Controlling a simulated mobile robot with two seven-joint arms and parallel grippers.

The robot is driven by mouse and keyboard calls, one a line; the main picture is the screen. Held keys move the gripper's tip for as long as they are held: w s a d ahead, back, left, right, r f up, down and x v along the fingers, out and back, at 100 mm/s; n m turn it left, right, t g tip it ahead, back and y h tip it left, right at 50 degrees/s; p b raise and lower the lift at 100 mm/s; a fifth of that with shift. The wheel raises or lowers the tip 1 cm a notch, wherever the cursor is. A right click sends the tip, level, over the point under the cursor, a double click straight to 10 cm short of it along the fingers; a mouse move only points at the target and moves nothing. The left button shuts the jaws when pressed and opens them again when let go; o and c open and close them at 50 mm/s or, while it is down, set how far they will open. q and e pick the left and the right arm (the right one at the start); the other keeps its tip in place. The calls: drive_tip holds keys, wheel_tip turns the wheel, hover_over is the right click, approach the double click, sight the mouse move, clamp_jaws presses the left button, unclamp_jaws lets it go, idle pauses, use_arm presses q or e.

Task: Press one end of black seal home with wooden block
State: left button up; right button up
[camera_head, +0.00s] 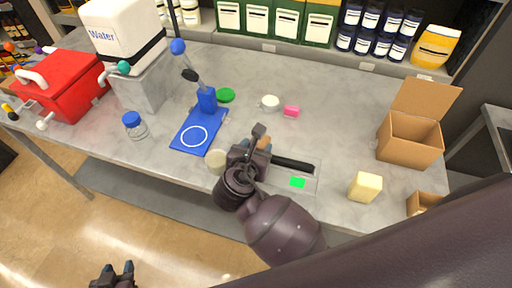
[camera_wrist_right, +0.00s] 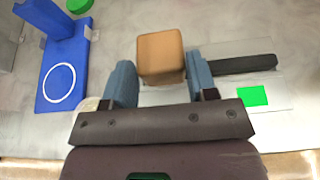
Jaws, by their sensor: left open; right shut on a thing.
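My right gripper (camera_head: 256,148) is over the front part of the table and shut on the wooden block (camera_wrist_right: 161,57), which sits between its two blue fingers in the right wrist view. In the head view the gripper mostly hides the block (camera_head: 265,143). The black seal (camera_head: 294,164) is a dark strip lying to the right of the gripper on a pale, clear-looking plate with a green square. It also shows in the right wrist view (camera_wrist_right: 237,64), its left end behind the right finger. My left gripper (camera_head: 116,270) is open and empty, low over the floor in front of the table.
A yellow block (camera_head: 365,187) and a cardboard box (camera_head: 409,140) stand to the right. The back centre is clear.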

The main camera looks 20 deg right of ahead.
drive_tip(key=shift+f, duration=0.55)
idle(2.9)
wheel_tip(320, 180, up, 6)
drive_tip(key=shift+r, duration=0.15)
idle(0.8)
idle(0.3)
